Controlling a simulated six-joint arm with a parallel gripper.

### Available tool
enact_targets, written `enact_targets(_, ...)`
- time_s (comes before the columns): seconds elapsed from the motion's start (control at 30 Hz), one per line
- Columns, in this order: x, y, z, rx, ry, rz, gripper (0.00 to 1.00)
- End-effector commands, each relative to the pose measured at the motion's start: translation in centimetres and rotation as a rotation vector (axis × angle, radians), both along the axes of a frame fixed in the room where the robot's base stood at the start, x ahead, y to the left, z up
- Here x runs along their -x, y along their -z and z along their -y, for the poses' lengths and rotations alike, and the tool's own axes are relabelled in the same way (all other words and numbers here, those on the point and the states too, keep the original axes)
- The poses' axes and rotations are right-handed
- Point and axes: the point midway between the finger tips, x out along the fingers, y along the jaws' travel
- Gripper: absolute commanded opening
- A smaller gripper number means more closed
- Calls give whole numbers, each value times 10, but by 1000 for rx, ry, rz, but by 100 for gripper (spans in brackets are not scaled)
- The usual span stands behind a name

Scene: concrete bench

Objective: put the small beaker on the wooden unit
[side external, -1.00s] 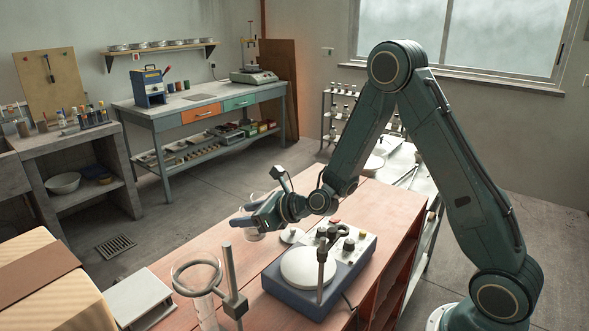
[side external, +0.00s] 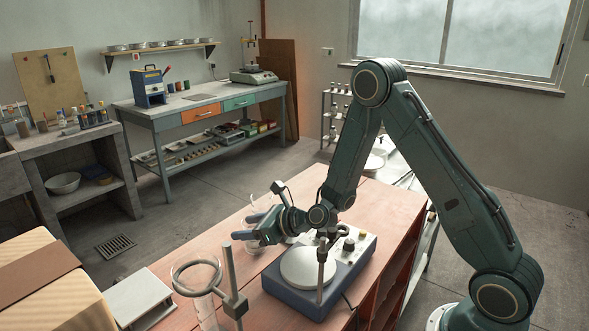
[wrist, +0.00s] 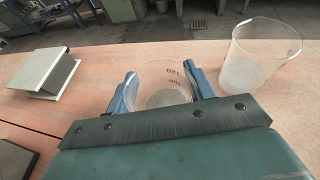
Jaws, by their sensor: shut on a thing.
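The small beaker (wrist: 158,84), clear glass with dark markings, is between the two blue fingers of my gripper (wrist: 160,88) in the wrist view. The gripper is shut on it. In the side view my gripper (side external: 262,226) is over the reddish wooden unit (side external: 398,208), left of the hotplate, and largely hides the beaker. I cannot tell whether the beaker's base touches the top. A larger clear beaker (wrist: 262,58) stands close to the right in the wrist view, apart from the held one.
A blue hotplate with a round white plate (side external: 308,267) stands on the unit. A ring stand (side external: 233,285) with a glass cylinder is at the front left. A white block (side external: 138,298) and a cardboard box (side external: 45,285) are farther left.

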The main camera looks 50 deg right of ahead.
Motion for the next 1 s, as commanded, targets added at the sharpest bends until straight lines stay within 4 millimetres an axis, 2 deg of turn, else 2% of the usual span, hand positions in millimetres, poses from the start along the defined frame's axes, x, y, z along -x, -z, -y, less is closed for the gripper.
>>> enact_targets(0.1,0,3,0,-1,0,0,24)
enact_targets(0.13,0,3,0,0,-1,-1,55)
enact_targets(0.23,0,3,0,0,-1,-1,75)
enact_targets(0.7,0,-1,0,0,0,0,75)
enact_targets(1.0,25,-11,7,-2,3,-1,75)
